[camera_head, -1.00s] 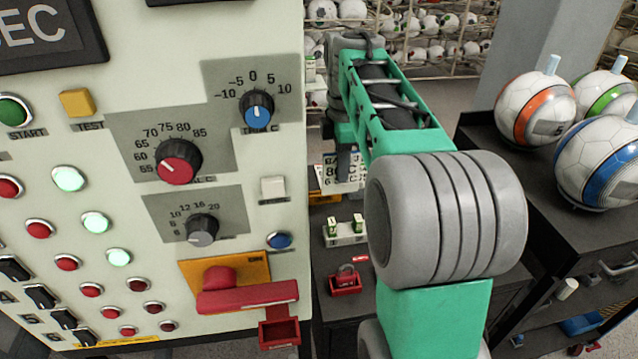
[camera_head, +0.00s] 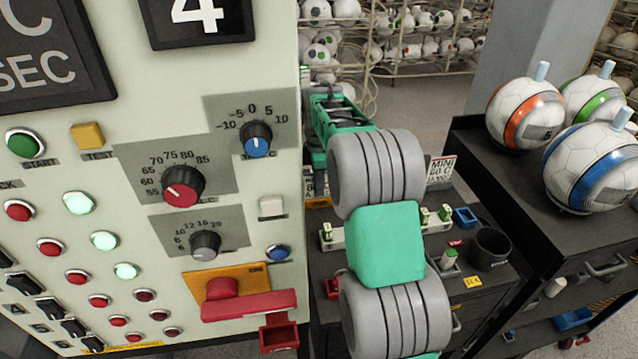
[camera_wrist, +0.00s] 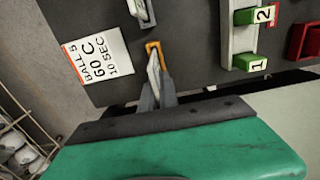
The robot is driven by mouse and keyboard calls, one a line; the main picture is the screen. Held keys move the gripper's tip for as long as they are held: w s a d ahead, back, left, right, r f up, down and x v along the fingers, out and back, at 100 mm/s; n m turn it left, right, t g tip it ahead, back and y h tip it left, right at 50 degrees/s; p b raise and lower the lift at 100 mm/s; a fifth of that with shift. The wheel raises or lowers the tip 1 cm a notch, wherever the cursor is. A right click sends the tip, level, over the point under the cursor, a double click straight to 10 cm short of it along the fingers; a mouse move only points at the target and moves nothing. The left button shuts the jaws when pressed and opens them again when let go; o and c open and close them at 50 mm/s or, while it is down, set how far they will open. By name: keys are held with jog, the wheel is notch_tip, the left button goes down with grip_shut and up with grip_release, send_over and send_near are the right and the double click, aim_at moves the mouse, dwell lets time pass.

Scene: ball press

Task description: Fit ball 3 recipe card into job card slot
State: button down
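My gripper (camera_wrist: 156,88) points at a dark table top in the wrist view, its grey fingers close together. A thin pale piece shows at the fingertips; I cannot tell whether it is held. An orange-yellow bracket-shaped piece (camera_wrist: 153,47) lies just beyond the tips. A white card (camera_wrist: 98,61) with an orange band lies left of the fingers, apart from them; it seems to read "BALL 5, 60 C, 10 SEC". I cannot make out a ball 3 card or a job card slot. In the head view my arm hides the gripper.
The pale control panel (camera_head: 150,255) stands close left of my arm. Green blocks (camera_wrist: 245,62) sit on a white rail right of the fingers, near a red holder (camera_wrist: 305,40). A black cup (camera_head: 490,248) stands on the table. Banded balls (camera_head: 525,110) sit on a dark cart at right.

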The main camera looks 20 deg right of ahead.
jog(key=shift+f, duration=0.1)
jog(key=c, duration=1.6)
grip_release()
notch_tip(320, 180, up, 12)
jog(key=shift+r+b, duration=0.15)
jog(key=shift+b, duration=0.3)
